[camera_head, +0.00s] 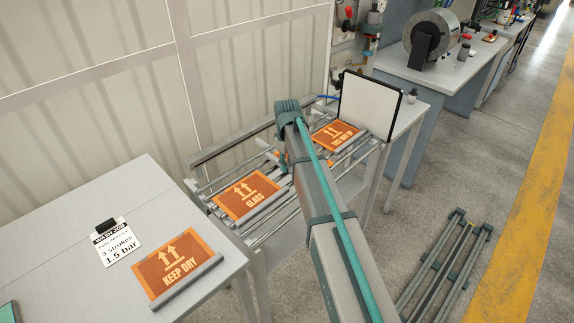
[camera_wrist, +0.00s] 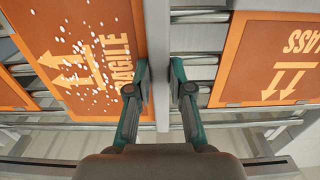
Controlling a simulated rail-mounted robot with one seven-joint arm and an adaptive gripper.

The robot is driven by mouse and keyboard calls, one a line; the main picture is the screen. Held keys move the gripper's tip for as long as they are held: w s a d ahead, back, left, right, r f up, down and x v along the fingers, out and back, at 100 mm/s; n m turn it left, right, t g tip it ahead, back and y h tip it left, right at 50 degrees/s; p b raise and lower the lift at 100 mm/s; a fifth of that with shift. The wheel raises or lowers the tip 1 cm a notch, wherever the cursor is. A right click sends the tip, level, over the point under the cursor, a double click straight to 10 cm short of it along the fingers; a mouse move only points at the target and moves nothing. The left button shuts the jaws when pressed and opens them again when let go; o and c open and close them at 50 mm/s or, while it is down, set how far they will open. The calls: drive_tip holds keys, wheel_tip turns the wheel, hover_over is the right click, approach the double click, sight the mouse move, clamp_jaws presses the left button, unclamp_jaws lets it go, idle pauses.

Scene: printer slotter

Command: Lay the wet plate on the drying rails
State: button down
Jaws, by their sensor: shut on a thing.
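The wet plate (camera_wrist: 95,70) is orange, marked FRAGILE with two arrows, and carries pale droplets in the wrist view. A grey bar (camera_wrist: 157,40) runs along its edge. My gripper (camera_wrist: 163,92) is shut on this bar, one finger each side. The plate is over the drying rails (camera_wrist: 195,58); whether it touches them I cannot tell. In the head view my arm hides most of it. The GLASS plate (camera_head: 247,194) lies on the rails to the near side, and it shows right of my fingers in the wrist view (camera_wrist: 270,60).
Another orange plate (camera_head: 336,136) lies at the far end of the rails, near an upright white panel (camera_head: 368,102). A KEEP DRY plate (camera_head: 176,264) and a wash job card (camera_head: 116,243) are on the near table (camera_head: 95,205). A rail frame (camera_head: 445,270) stands at right.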

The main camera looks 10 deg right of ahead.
drive_tip(key=shift+f, duration=0.45)
drive_tip(key=shift+f, duration=0.1)
drive_tip(key=c, duration=1.1)
unclamp_jaws()
drive_tip(key=shift+o, duration=0.2)
wheel_tip(320, 180, up, 12)
drive_tip(key=b, duration=0.2)
